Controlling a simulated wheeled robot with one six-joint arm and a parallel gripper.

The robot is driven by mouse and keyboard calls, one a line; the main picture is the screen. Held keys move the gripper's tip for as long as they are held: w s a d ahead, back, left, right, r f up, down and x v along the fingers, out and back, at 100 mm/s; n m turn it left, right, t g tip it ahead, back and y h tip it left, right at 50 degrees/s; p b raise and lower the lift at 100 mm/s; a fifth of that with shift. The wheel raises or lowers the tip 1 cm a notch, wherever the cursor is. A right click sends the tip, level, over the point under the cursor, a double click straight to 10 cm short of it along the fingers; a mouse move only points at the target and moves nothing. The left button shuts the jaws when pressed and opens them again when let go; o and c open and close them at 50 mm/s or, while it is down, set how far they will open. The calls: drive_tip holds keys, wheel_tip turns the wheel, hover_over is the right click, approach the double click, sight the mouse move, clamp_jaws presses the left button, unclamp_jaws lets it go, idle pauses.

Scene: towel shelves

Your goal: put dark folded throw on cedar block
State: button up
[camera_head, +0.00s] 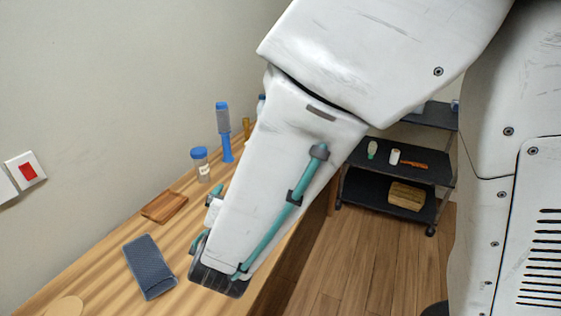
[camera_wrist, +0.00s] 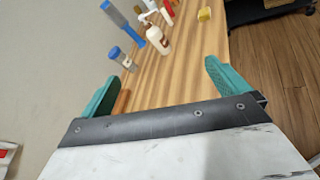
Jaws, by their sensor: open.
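The dark folded throw (camera_head: 150,267) is a blue-grey textured cloth lying flat on the wooden counter, left of my arm in the head view. The cedar block (camera_head: 164,206) is a flat brown wooden piece on the counter behind the throw, with nothing on it. A sliver of brown wood, apparently the block (camera_wrist: 121,103), shows beside the left finger in the wrist view. My gripper (camera_wrist: 160,72) is open and empty, its teal fingers wide apart over the counter. In the head view my arm partly hides it. The throw is not visible in the wrist view.
A blue-lidded jar (camera_head: 201,165) and a blue brush-like item (camera_head: 224,132) stand behind the block, with bottles beyond. A dark shelf cart (camera_head: 400,160) stands across the floor at right.

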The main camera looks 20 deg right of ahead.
drive_tip(key=s+d+r+m+g+h, duration=0.2)
drive_tip(key=s+d+m+g, duration=0.1)
drive_tip(key=d+m, duration=0.4)
drive_tip(key=s+d+r+m+g+h, duration=0.1)
drive_tip(key=s+d+r+m+g, duration=0.25)
drive_tip(key=d, duration=0.45)
drive_tip(key=s+d+r+m+g+h, duration=0.1)
drive_tip(key=s+d+m+g+h, duration=0.2)
drive_tip(key=d+m, duration=0.45)
drive_tip(key=s+a+r+m+g+y, duration=0.2)
drive_tip(key=s+r+m+g+y, duration=0.1)
drive_tip(key=s+m+y, duration=0.7)
drive_tip(key=shift+s+r+m, duration=0.3)
drive_tip(key=shift+s, duration=0.65)
